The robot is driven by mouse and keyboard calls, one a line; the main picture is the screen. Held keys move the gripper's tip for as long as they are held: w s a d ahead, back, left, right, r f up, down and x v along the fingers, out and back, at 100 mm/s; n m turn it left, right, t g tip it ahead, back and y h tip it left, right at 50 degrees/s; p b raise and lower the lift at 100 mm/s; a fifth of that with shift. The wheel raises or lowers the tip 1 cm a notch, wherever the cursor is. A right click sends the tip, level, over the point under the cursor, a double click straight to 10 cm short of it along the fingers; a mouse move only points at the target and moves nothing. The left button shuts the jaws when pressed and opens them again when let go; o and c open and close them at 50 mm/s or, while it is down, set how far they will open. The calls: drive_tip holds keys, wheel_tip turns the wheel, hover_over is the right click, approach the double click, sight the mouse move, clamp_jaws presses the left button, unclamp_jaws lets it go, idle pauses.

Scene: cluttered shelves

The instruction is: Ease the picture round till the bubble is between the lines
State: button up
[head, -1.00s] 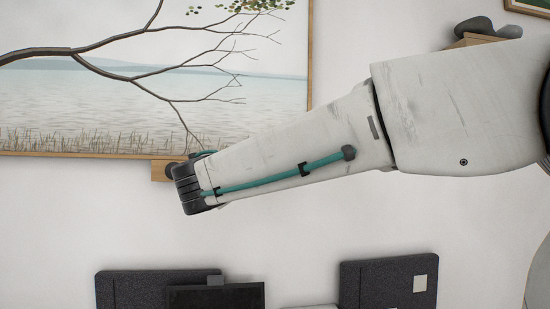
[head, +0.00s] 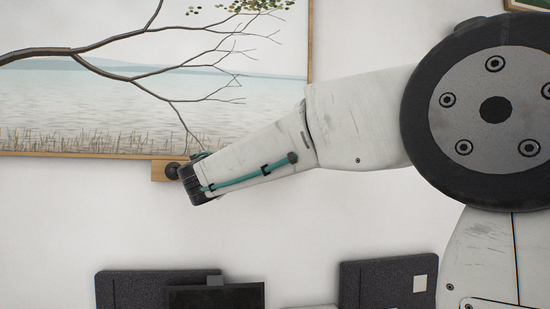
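The framed picture (head: 90,105) of a bare branch over a lake hangs on the wall at the upper left in the head view. Its thin wooden frame (head: 60,154) shows along the bottom and right. The bottom edge runs slightly lower toward the right; its left and top parts are outside the view. No bubble or lines can be made out. My arm reaches in from the right, and its dark end is just below the picture's bottom edge. My gripper's fingers are not visible, so neither their opening nor any contact shows.
A small wooden block (head: 158,171) with a dark rounded thing (head: 172,171) sits below the frame, beside my arm's end. Dark grey panels (head: 385,284) and a black screen-like thing (head: 216,298) stand at the bottom. The wall between is bare.

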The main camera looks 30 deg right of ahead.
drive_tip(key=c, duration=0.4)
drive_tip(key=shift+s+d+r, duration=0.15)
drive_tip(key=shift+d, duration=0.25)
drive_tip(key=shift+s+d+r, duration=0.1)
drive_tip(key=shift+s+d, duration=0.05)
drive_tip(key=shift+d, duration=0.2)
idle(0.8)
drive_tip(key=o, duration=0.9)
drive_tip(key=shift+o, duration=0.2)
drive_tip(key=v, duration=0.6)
